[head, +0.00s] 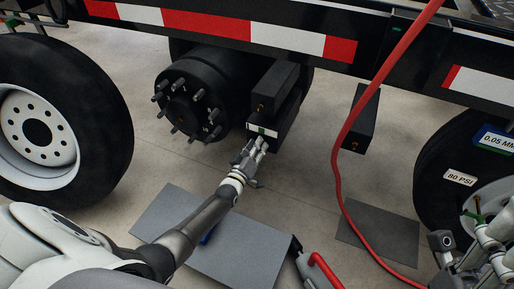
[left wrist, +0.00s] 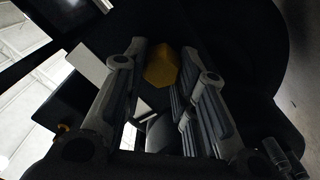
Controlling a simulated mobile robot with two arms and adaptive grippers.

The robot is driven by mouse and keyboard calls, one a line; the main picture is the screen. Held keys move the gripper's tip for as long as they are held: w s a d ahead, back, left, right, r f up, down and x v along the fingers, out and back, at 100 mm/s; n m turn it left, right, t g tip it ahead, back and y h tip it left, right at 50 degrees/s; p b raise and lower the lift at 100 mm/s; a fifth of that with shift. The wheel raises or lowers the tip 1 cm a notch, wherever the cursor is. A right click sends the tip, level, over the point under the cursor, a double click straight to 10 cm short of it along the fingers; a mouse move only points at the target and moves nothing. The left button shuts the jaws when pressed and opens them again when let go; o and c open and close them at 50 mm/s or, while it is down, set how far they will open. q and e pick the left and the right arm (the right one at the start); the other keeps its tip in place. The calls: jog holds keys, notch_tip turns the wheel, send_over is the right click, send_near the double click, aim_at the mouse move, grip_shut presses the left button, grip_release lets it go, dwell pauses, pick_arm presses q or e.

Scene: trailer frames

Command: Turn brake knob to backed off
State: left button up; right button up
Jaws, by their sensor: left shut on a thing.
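The brake knob shows as a brass-yellow hex piece (left wrist: 160,66) in the left wrist view, between the fingertips of my left gripper (left wrist: 165,82). In the head view my left gripper (head: 256,146) reaches up to the front of a black box with a white and green label (head: 262,130), beside the wheel hub. The fingers are closed around the knob and hide it in the head view. I cannot read the knob's turn from these frames. My right gripper (head: 480,216) is at the right edge of the head view, partly cut off; its jaws are unclear.
A studded black hub (head: 195,100) is left of the box, and a tire (head: 60,120) further left. A red hose (head: 345,140) hangs down right of centre. Grey plates (head: 240,250) lie on the floor. A tire with labels (head: 450,150) stands at right.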

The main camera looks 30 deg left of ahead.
pick_arm(q)
jog(key=shift+a+f+n+b, duration=0.1)
jog(key=shift+n+b, duration=0.05)
jog(key=shift+n, duration=0.7)
jog(key=shift+f+n+b, duration=0.1)
jog(key=shift+n+b, duration=0.05)
jog(key=shift+n, duration=0.7)
jog(key=o, duration=1)
jog(key=s, duration=1.2)
jog(key=shift+d, duration=0.4)
